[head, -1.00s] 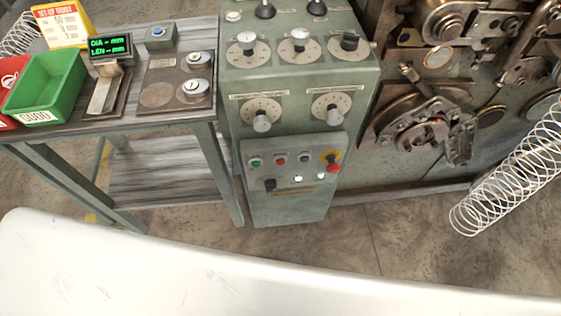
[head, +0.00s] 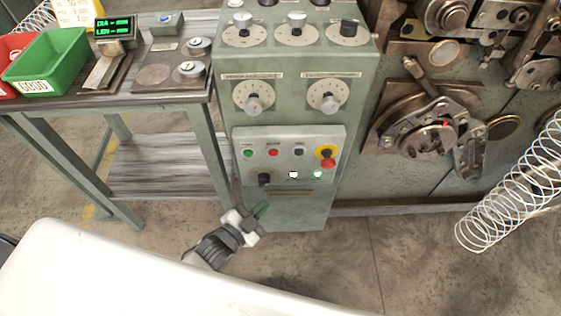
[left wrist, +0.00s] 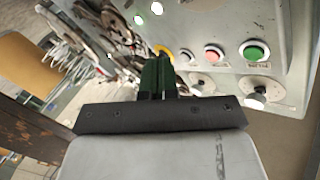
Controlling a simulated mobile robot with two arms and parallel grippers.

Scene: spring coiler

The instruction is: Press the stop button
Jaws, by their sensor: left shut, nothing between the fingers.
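The control panel (head: 300,139) is on the front of the green machine cabinet. A small red button (head: 273,152) sits between a green button (head: 247,153) and a dark button (head: 299,152); their labels are too small to read. A red mushroom button on a yellow collar (head: 325,152) is at the panel's right. My left gripper (head: 261,209) is shut and empty, below the panel and apart from the buttons. In the left wrist view its dark green fingers (left wrist: 157,62) point toward the panel, with the red button (left wrist: 213,54) to their right. My right gripper is out of view.
A black knob (head: 264,179) and lit white and green lamps (head: 317,174) are low on the panel. A bench with a green bin (head: 47,62) stands left. Coiling machinery (head: 425,125) and a large wire spring (head: 510,185) are right. Open floor lies in front.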

